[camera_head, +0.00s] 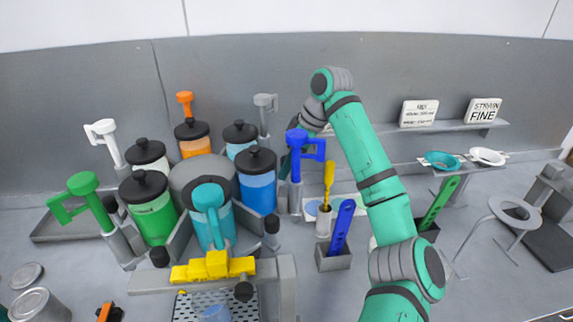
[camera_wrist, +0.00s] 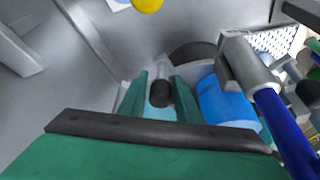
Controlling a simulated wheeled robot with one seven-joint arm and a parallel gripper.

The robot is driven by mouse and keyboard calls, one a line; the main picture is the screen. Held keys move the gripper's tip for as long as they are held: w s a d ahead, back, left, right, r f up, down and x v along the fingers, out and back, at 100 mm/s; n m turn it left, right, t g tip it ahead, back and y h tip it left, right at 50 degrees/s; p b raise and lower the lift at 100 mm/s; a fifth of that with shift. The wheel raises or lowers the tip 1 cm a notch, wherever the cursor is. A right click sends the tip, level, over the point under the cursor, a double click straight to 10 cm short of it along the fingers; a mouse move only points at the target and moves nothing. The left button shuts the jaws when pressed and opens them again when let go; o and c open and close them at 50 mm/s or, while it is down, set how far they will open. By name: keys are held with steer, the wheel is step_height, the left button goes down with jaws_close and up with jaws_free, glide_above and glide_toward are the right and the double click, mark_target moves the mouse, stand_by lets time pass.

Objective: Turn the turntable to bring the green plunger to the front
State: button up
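The turntable carries several lidded jars around a grey hub (camera_head: 200,175). The green plunger (camera_head: 88,205) stands at the front left, beside the green jar (camera_head: 152,215). The teal plunger (camera_head: 210,205) is at the front, over the teal jar. The blue plunger (camera_head: 300,150) is at the right, by the blue jar (camera_head: 257,190). My gripper (camera_wrist: 160,92) is at the turntable's right side, partly hidden behind the blue plunger in the head view. Its fingers are apart, with a black-tipped grey peg (camera_wrist: 160,95) showing between them. I cannot tell whether they touch it.
White (camera_head: 108,145), orange (camera_head: 185,100) and grey (camera_head: 265,110) plungers stand at the back. A yellow-topped bar (camera_head: 213,267) crosses the front.

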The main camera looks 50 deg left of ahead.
steer(key=shift+s+a, duration=0.15)
steer(key=shift+s, duration=0.2)
steer(key=v, duration=1.1)
steer(key=shift+w, duration=0.25)
